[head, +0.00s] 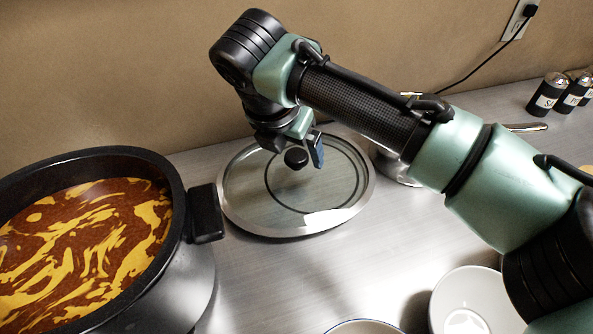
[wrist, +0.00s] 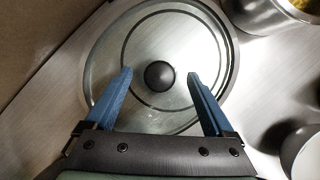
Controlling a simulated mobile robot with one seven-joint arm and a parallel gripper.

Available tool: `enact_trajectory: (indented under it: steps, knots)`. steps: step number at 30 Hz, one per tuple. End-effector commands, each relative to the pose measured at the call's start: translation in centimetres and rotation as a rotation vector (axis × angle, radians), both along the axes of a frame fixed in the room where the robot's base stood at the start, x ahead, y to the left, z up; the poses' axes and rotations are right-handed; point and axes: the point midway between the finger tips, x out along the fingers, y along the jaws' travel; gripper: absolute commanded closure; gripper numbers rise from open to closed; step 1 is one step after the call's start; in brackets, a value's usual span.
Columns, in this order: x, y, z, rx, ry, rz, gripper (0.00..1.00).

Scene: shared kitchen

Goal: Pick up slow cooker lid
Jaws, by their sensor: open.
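The slow cooker lid (head: 240,197) is a round glass disc with a metal rim and a black knob (head: 296,158). It lies flat on the counter, to the right of the slow cooker (head: 190,285). In the wrist view the lid (wrist: 110,60) fills the middle, with its knob (wrist: 159,76) ahead of and between my fingertips. My gripper (head: 308,150) is over the lid close to the knob, pointing down. In the wrist view my gripper (wrist: 160,82) has its two blue fingers wide apart, with nothing between them touching. In the head view one finger is mostly hidden.
The open slow cooker holds a brown and yellow swirled food. A metal pot (head: 390,168) stands right of the lid, partly behind my arm. White bowls (head: 475,300) sit at the front right. Black labelled shakers (head: 547,94) stand at the back right. A wall rises behind the counter.

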Motion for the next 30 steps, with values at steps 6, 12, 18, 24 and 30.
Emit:
enact_trajectory:
  steps: [6, 12, 18, 24, 30]
  knots:
    - [0.12, -0.05, -0.4, 0.0, 0.0, 0.001, 0.12]
    - [0.11, -0.04, -0.38, 0.0, 0.0, 0.001, 0.37]
    - [0.11, -0.03, -0.37, 0.0, 0.0, 0.001, 0.73]
    - [0.11, -0.02, -0.36, 0.0, 0.001, 0.001, 1.0]
    - [0.1, -0.02, -0.35, 0.001, 0.001, 0.001, 1.0]
